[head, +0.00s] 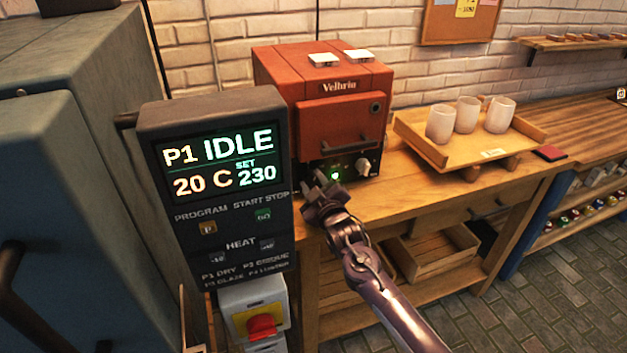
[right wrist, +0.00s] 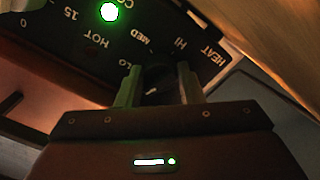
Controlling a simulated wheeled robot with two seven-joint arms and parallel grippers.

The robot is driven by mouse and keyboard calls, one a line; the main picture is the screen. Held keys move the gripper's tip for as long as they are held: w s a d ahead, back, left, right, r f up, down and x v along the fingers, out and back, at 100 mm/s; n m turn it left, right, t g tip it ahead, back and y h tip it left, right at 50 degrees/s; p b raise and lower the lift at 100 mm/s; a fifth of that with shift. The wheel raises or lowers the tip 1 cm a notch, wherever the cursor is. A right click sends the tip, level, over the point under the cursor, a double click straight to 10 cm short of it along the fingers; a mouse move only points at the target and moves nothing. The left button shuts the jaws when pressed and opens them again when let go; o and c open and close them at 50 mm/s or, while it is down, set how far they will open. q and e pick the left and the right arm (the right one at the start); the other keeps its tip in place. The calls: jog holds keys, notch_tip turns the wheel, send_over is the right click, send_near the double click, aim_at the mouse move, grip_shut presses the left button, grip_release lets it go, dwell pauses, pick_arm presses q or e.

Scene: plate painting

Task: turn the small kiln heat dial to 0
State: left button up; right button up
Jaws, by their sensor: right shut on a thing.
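The small kiln (head: 340,95) is a red box marked Velbrin on the wooden bench, with a dark control panel low on its front. My right gripper (head: 318,196) is at the left part of that panel, under the kiln door. In the right wrist view its fingers (right wrist: 157,85) are shut on the dark heat dial (right wrist: 155,78). The labels LO, MED, HI and HEAT show around the dial, upside down. A pale mark shows on the dial, but I cannot tell its exact setting. In the head view the gripper hides the dial. My left gripper is not in view.
A lit green lamp (head: 335,175) and a second, pale knob (head: 363,166) are right of my gripper. A large control box (head: 220,225) reading IDLE stands close on the left. A wooden tray (head: 440,154) with white cups (head: 467,115) is on the bench.

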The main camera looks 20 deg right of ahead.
jog(key=shift+n+p, duration=0.45)
jog(key=shift+n, duration=1.45)
jog(key=o, duration=1)
jog(key=shift+c, duration=0.2)
jog(key=shift+s, duration=0.25)
jog(key=s, duration=0.7)
jog(key=shift+s+d+b, duration=0.1)
jog(key=shift+s+b, duration=0.1)
jog(key=shift+b, duration=0.2)
